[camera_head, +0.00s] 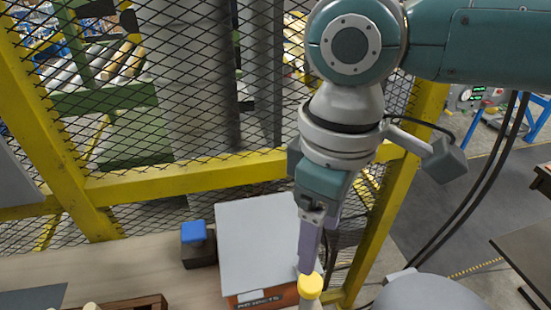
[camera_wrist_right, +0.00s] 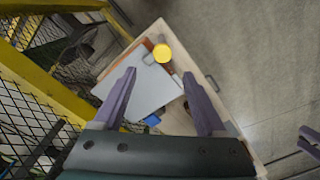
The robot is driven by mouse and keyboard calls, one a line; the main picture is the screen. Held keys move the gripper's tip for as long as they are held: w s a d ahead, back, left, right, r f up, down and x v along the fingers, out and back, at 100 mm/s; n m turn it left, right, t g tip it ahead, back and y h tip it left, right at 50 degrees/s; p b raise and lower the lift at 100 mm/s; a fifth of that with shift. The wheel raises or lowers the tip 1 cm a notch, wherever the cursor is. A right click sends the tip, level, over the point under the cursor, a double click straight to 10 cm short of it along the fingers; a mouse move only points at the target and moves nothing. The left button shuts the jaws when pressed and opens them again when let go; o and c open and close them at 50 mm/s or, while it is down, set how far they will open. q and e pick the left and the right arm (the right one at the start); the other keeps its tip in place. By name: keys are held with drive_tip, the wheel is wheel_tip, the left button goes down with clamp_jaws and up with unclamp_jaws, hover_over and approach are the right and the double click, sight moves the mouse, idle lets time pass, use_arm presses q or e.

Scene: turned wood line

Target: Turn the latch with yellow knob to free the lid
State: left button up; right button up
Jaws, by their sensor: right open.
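The yellow knob (camera_head: 311,286) is at the near right corner of a box with a flat grey lid (camera_head: 252,240); the lid lies on the box's orange-brown body (camera_head: 275,297). My right gripper (camera_head: 308,268) points down just behind the knob. In the wrist view the yellow knob (camera_wrist_right: 162,53) shows in the gap between the two open purple fingers (camera_wrist_right: 159,74), slightly past their tips. No contact can be made out. The latch arm under the knob is mostly hidden. At the right edge of the wrist view, purple finger parts (camera_wrist_right: 309,146) seem to be my left gripper, cut off.
A blue-topped dark block (camera_head: 193,233) stands left of the lid on the wooden bench (camera_head: 150,270). A wooden tray (camera_head: 150,303) is at the lower left. A yellow-framed mesh fence (camera_head: 190,182) runs close behind the bench. Open floor lies to the right.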

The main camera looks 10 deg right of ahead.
sight(311, 281)
drive_tip(key=f, duration=0.9)
drive_tip(key=shift+s+a+f, duration=0.15)
drive_tip(key=shift+s+f, duration=0.05)
drive_tip(key=shift+f, duration=0.2)
clamp_jaws()
